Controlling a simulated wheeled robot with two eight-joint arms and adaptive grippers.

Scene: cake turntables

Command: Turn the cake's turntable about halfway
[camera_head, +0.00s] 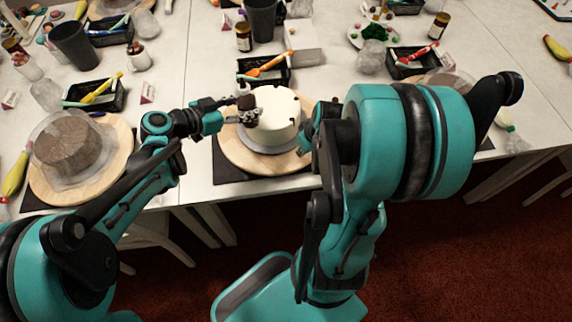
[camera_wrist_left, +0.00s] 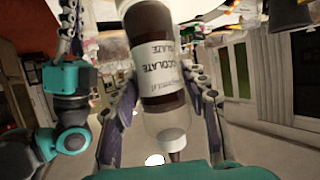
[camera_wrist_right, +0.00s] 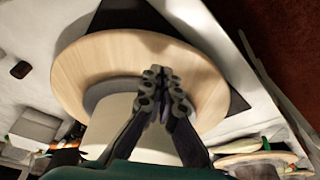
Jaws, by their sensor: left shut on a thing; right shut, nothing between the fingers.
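A white cake (camera_head: 272,128) with dark pieces on its top edge stands on a round wooden turntable (camera_head: 238,152) at the middle of the table's front edge. My left gripper (camera_head: 243,112) is shut on a bottle of dark sauce (camera_wrist_left: 165,75), whose upside-down label reads chocolate glaze, above the cake's left side. My right gripper (camera_wrist_right: 158,75) is shut and empty. In the right wrist view its fingertips lie over the turntable (camera_wrist_right: 90,65) beside the cake (camera_wrist_right: 150,150); whether they touch is unclear. My right arm partly hides this side in the head view.
Another turntable (camera_head: 110,180) with a brown cake (camera_head: 68,143) under a clear cover stands at left. Behind the white cake are a black tray (camera_head: 263,78) with an orange-handled tool, a dark cup (camera_head: 262,20) and a jar (camera_head: 243,37). A dark mat lies under the turntable.

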